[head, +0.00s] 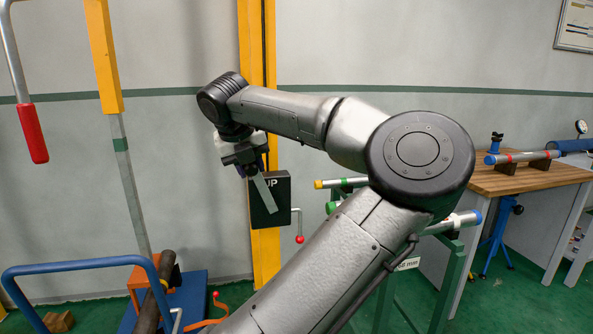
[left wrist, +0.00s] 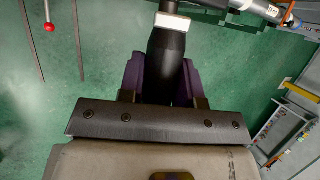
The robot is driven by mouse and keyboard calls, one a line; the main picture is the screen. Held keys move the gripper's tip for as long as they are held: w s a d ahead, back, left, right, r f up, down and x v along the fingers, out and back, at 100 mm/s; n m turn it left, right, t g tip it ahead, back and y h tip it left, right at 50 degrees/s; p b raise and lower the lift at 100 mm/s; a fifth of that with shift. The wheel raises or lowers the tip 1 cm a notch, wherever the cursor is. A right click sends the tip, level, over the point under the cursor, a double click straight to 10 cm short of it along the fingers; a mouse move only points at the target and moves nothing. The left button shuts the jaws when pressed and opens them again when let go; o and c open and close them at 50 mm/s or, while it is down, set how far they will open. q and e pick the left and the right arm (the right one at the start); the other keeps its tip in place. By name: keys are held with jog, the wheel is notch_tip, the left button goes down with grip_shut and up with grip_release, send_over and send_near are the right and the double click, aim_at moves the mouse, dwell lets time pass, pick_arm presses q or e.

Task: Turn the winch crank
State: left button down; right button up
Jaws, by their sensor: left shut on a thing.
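The winch is a dark box marked "UP" (head: 282,192) on a yellow post (head: 264,245). A flat grey bar (head: 264,192), which looks like the crank arm, runs from the box up and left to my left gripper (head: 243,160). In the left wrist view, my left gripper (left wrist: 165,85) is shut on a black grip (left wrist: 168,50), with purple finger pads on both sides. A pale end piece (left wrist: 172,22) shows beyond the grip. In the head view my gripper hides the grip. My right gripper is not in view.
A thin lever with a red ball (head: 300,239) hangs right of the box. A red-handled lever (head: 33,133) hangs at upper left. A blue-framed cart (head: 90,265) with a dark pipe (head: 148,305) stands lower left. A wooden workbench (head: 525,178) and pipe stands are right.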

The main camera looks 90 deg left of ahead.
pick_arm(q)
jog(key=s+f+t+b, duration=0.2)
jog(key=s+f+b, duration=0.3)
jog(key=s, duration=0.1)
jog(key=shift+d+n+t+y, duration=0.3)
jog(key=shift+d, duration=0.15)
jog(key=shift+s+f+b, duration=0.1)
jog(key=shift+s+b, duration=0.05)
jog(key=shift+b, duration=0.15)
jog(key=c, duration=1.1)
grip_release()
jog(key=shift+o, duration=1.3)
jog(key=shift+s+d, duration=0.1)
jog(key=shift+s, duration=0.1)
jog(key=shift+o, duration=0.2)
jog(key=shift+w, duration=0.1)
